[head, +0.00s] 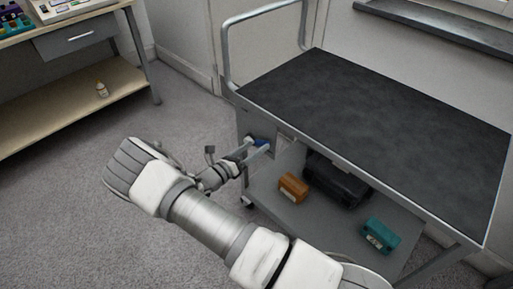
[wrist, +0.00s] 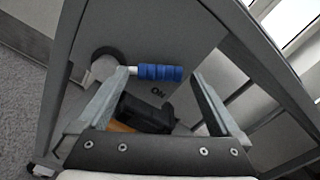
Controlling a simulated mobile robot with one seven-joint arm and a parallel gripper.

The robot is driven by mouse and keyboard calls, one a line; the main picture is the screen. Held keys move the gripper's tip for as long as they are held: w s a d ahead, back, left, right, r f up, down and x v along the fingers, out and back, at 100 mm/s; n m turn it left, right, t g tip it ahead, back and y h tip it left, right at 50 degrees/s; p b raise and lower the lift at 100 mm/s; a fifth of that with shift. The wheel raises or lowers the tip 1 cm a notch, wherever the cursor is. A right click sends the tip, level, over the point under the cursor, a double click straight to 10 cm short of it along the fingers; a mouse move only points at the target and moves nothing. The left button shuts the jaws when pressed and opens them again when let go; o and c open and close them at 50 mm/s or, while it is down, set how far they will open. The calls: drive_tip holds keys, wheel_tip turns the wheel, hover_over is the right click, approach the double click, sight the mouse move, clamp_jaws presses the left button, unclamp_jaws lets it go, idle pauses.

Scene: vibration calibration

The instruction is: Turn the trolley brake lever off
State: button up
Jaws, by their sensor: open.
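The brake lever (head: 262,142) has a blue grip and sits on the side panel at the left end of the trolley (head: 390,115). In the wrist view the blue grip (wrist: 160,72) lies roughly level, reaching right from a round pivot (wrist: 104,63). An "ON" label is printed just below the grip. My gripper (head: 258,149) is open at the lever. In the wrist view my gripper (wrist: 160,78) has one fingertip near each end of the blue grip. I cannot tell whether either finger touches it.
The trolley's lower shelf (head: 305,222) carries an orange box (head: 293,187), a black case (head: 335,183) and a teal box (head: 380,236). The grey floor between is clear.

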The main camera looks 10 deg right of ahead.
drive_tip(key=shift+x, duration=0.85)
clamp_jaws()
